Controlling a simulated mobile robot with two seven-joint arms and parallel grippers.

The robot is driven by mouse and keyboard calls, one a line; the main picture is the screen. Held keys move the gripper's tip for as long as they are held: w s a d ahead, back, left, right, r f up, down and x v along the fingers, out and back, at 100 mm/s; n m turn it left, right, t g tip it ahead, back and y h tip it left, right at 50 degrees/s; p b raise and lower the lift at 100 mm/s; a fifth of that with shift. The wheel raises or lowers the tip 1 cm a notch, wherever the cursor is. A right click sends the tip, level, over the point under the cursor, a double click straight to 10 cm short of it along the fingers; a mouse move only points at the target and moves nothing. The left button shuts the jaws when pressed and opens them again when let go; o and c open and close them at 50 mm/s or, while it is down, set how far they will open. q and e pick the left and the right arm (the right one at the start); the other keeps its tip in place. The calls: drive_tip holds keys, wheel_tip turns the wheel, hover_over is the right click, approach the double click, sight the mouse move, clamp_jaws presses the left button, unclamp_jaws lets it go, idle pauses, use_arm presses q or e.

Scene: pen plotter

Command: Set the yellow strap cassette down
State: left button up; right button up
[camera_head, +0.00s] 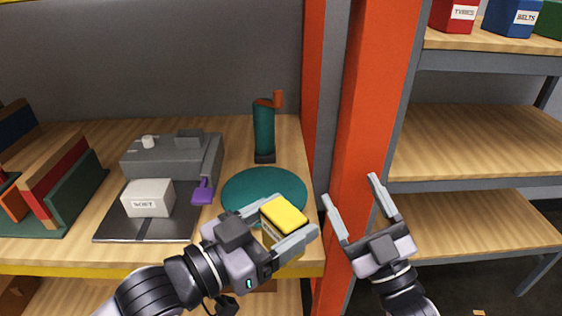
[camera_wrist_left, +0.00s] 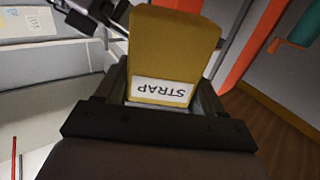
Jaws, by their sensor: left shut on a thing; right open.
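The yellow strap cassette (camera_head: 283,217) is held between the fingers of my left gripper (camera_head: 284,222), near the front edge of the wooden shelf and just in front of the teal round mat. In the left wrist view the cassette (camera_wrist_left: 174,48) fills the space between the fingers, and its white STRAP label shows upside down. The left gripper is shut on it. I cannot tell whether the cassette touches anything below. My right gripper (camera_head: 353,203) is open and empty, in front of the orange post.
The teal mat (camera_head: 238,190) is bare. Behind it stands a teal and orange tool (camera_head: 264,130). A grey machine (camera_head: 172,157) with a white block (camera_head: 148,198) is to the left. The orange post (camera_head: 372,110) separates this shelf from the right rack, whose middle shelf (camera_head: 480,145) is empty.

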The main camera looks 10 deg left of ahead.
drive_tip(key=s+a+r+n+g+y, duration=0.35)
drive_tip(key=r+n+g+y, duration=0.3)
drive_tip(key=n+g, duration=0.3)
drive_tip(key=s+a+r+n+g+y, duration=0.2)
drive_tip(key=a+r+n+g+y, duration=0.35)
drive_tip(key=r+n+g, duration=0.35)
drive_tip(key=s+a+n+g+h, duration=0.9)
drive_tip(key=n+g, duration=0.3)
drive_tip(key=n, duration=0.3)
drive_tip(key=t+h, duration=1.1)
drive_tip(key=h, duration=0.6)
approach(281, 231)
drive_tip(key=w+a, duration=0.1)
drive_tip(key=w+a+f, duration=0.1)
drive_tip(key=shift+w+a+f+n, duration=0.25)
drive_tip(key=shift+f, duration=0.1)
drive_tip(key=shift+w+d+h, duration=0.1)
drive_tip(key=shift+d+h, duration=0.25)
drive_tip(key=shift+h, duration=0.05)
drive_tip(key=shift+d+f, duration=0.2)
drive_tip(key=shift+f, duration=0.25)
wheel_tip(281, 231, down, 11)
drive_tip(key=shift+r, duration=0.1)
